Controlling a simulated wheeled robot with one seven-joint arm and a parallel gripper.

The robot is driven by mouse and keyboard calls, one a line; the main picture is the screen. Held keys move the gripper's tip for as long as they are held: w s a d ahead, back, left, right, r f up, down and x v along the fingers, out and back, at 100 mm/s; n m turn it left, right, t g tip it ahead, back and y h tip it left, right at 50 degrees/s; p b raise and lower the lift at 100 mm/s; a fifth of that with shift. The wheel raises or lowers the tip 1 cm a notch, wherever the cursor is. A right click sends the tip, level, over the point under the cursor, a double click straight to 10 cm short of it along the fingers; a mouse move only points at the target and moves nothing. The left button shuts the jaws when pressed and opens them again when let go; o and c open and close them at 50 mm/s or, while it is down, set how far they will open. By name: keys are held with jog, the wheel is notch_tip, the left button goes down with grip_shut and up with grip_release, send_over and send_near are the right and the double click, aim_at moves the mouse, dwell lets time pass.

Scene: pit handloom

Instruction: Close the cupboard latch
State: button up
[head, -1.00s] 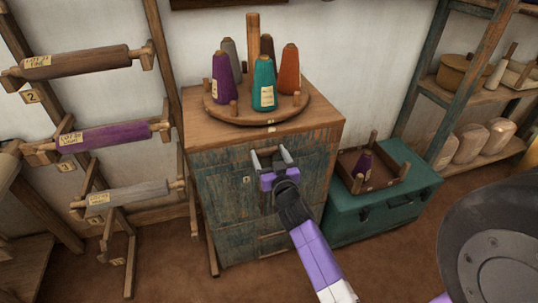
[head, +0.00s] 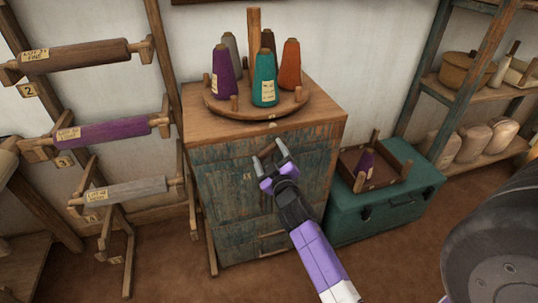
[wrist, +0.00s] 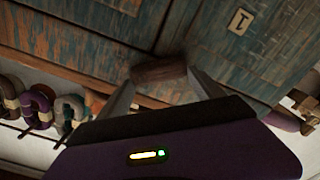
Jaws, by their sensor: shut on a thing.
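The cupboard (head: 225,205) is a worn blue-green wooden cabinet with a plain wooden top. My gripper (head: 269,153) is at the upper part of its front, with its two fingers on a slant. In the wrist view, the latch (wrist: 159,71) is a short brown wooden bar between my fingertips. My gripper (wrist: 162,92) is shut on it. The latch lies across the end of a dark seam between blue-green panels, slightly tilted in that view. In the head view, I cannot make out the latch behind my fingers.
A round wooden stand (head: 222,108) with several yarn cones is on the cupboard top. A teal chest (head: 400,208) with a wooden tray (head: 390,179) stands to the right. A rack (head: 160,70) with wound rollers stands to the left. Shelves (head: 450,97) are at the far right.

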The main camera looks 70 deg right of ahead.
jog(key=n, duration=0.2)
jog(key=f+n, duration=0.1)
jog(key=n, duration=0.2)
jog(key=shift+s+d+f+n, duration=0.1)
jog(key=shift+s+n, duration=0.05)
jog(key=shift+n, duration=0.15)
jog(key=shift+s+d+f+n, duration=0.1)
jog(key=shift+f+n, duration=0.05)
jog(key=shift+n, duration=0.7)
jog(key=shift+s+d+f+n, duration=0.1)
jog(key=shift+n, duration=0.8)
jog(key=shift+s+d+f+n, duration=0.1)
jog(key=shift+f+n, duration=0.05)
jog(key=shift+n, duration=0.7)
jog(key=o, duration=1.4)
jog(key=shift+c, duration=0.2)
jog(key=shift+s, duration=0.1)
jog(key=b+v, duration=0.2)
jog(key=v, duration=0.5)
jog(key=shift+s+a, duration=0.25)
jog(key=shift+a, duration=0.05)
